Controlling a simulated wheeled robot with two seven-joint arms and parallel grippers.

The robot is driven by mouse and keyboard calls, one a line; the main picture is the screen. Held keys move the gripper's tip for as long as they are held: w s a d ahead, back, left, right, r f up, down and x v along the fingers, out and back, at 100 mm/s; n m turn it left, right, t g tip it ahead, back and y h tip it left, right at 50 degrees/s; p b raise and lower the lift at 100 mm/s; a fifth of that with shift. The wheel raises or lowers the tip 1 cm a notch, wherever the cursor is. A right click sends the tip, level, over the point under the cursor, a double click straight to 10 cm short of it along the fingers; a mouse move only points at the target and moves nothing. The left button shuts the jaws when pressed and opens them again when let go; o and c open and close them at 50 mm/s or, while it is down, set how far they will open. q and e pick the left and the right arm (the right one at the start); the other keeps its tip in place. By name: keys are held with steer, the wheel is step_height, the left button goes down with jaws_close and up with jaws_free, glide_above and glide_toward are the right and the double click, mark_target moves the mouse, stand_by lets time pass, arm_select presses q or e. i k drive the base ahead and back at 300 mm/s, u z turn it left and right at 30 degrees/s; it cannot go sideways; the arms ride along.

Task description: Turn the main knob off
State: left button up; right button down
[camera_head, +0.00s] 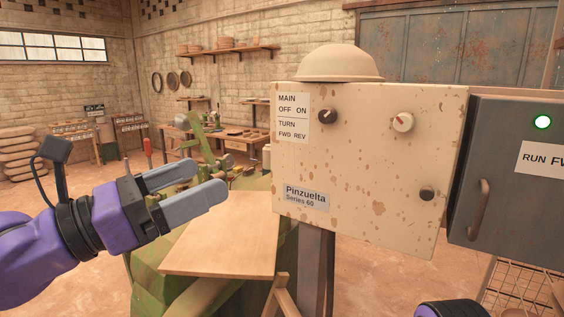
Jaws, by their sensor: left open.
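A cream, rust-spotted control box (350,200) stands right of centre. Its label (292,118) reads MAIN OFF ON and TURN FWD REV. A dark knob (327,116) with a reddish pointer sits just right of this label. A pale knob (402,121) with a red mark is further right. Neither knob carries its own name, so I cannot tell for certain which is the main one. My left gripper (209,180) is open and empty, left of the box and lower than both knobs, apart from it. My right gripper is not in view.
A dark round fitting (427,193) is low on the box's right. A wooden board (225,240) lies below my left gripper. A domed hat (339,64) tops the box.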

mark_target(329, 115)
steer(key=k, duration=1.35)
